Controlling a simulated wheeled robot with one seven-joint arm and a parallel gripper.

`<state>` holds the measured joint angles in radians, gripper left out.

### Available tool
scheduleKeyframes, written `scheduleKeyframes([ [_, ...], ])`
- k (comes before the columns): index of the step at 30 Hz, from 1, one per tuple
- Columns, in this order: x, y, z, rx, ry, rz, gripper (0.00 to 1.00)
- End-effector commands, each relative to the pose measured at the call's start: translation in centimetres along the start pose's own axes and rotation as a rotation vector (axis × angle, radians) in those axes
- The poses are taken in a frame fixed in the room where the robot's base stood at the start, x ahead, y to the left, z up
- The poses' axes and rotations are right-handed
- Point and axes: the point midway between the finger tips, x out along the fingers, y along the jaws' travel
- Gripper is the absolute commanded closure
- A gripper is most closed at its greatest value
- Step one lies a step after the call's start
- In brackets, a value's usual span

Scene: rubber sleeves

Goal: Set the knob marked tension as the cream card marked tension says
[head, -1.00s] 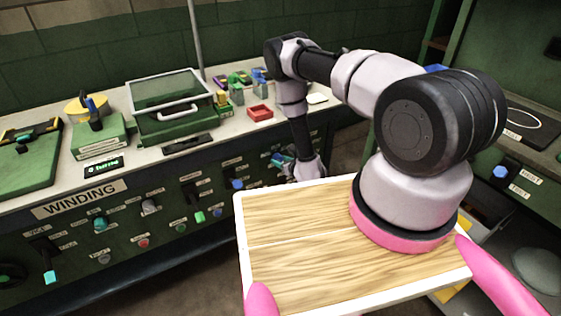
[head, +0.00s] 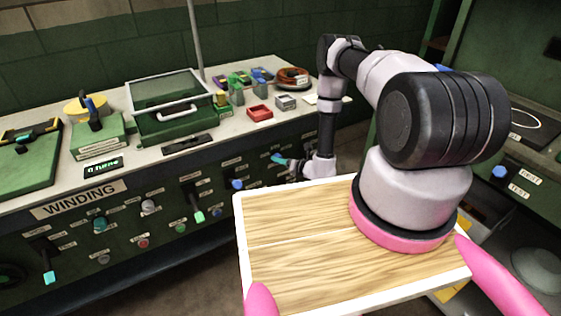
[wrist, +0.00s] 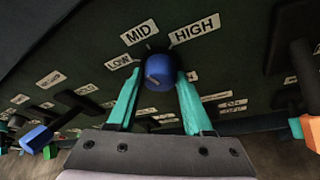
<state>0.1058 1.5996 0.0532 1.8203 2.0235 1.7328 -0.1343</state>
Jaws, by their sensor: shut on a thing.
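A round blue knob (wrist: 158,71) sits on the dark green panel in the wrist view, below labels reading LOW (wrist: 119,62), MID (wrist: 139,32) and HIGH (wrist: 195,29). My gripper (wrist: 160,82) has its teal fingers on either side of this knob and is shut on it. I cannot make out clearly where the knob points, and I read no tension name by it. In the head view my gripper (head: 279,159) is at the right part of the bench front, and the knob there is hidden. A pale card (head: 311,100) lies on the bench top, its writing unreadable.
A blue-tipped lever (wrist: 36,139) is at left and an orange-tipped one (wrist: 309,130) at right in the wrist view. A red tray (head: 260,112) stands on the bench.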

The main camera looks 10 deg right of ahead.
Motion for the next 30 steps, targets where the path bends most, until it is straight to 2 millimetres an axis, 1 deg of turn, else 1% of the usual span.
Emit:
scheduleKeyframes([
  [2, -0.09, -0.27, 0.02, 0.069, -0.002, 0.024, 1.00],
  [18, 0.00, -0.46, -0.18, 0.543, -0.002, 0.222, 1.00],
  [30, 0.06, -0.58, -0.35, 0.871, -0.001, 0.358, 1.00],
])
